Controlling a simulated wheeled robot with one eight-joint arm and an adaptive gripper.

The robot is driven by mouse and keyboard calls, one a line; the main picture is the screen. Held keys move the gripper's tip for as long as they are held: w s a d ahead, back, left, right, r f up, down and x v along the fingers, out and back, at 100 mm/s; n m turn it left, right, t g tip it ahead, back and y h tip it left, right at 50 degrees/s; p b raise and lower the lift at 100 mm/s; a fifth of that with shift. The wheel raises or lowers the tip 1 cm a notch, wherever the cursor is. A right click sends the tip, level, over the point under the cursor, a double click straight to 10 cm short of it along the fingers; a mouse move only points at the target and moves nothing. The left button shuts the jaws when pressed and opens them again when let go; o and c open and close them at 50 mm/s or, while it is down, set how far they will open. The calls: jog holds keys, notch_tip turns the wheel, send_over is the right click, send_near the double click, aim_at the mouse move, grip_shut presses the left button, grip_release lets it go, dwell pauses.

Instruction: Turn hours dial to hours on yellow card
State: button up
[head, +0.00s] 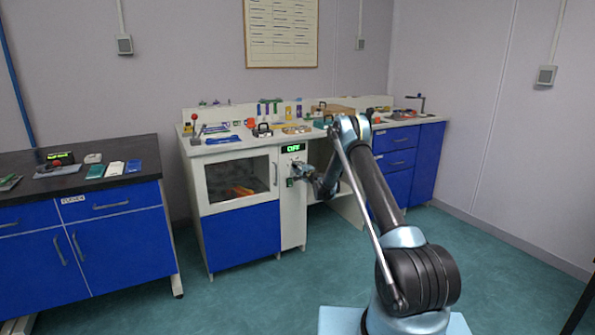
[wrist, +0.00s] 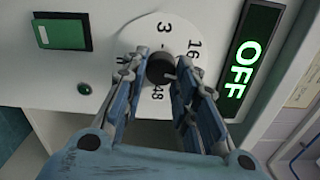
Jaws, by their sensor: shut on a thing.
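The hours dial's dark round knob (wrist: 160,68) sits on a white disc (wrist: 140,35) marked with numbers. In the wrist view 3, 16 and 48 can be read; other marks are partly hidden by my fingers. My gripper (wrist: 161,78) is shut on the knob, one finger on each side. A small pale mark shows at the knob's lower right edge, but I cannot tell for sure which number it faces. A display (wrist: 247,62) right of the dial reads OFF in green. In the head view my gripper (head: 299,171) is at the white panel below the lit display (head: 293,148). I cannot pick out the yellow card.
A green square switch (wrist: 62,34) and a small green button (wrist: 84,89) are left of the dial. A glass-fronted oven (head: 238,180) stands left of the panel. Small tools crowd the bench top. A dark-topped bench (head: 100,178) stands at left; the floor between is clear.

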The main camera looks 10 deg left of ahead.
jog(key=shift+d+f+m, duration=0.1)
jog(key=shift+m, duration=0.95)
jog(key=shift+d+f+m, duration=0.1)
jog(key=shift+m, duration=0.95)
jog(key=o, duration=1)
jog(key=shift+a, duration=0.15)
jog(key=shift+o, duration=0.2)
jog(key=shift+s, duration=0.1)
jog(key=v, duration=1.1)
jog(key=shift+s+d, duration=0.2)
jog(key=shift+d, duration=0.1)
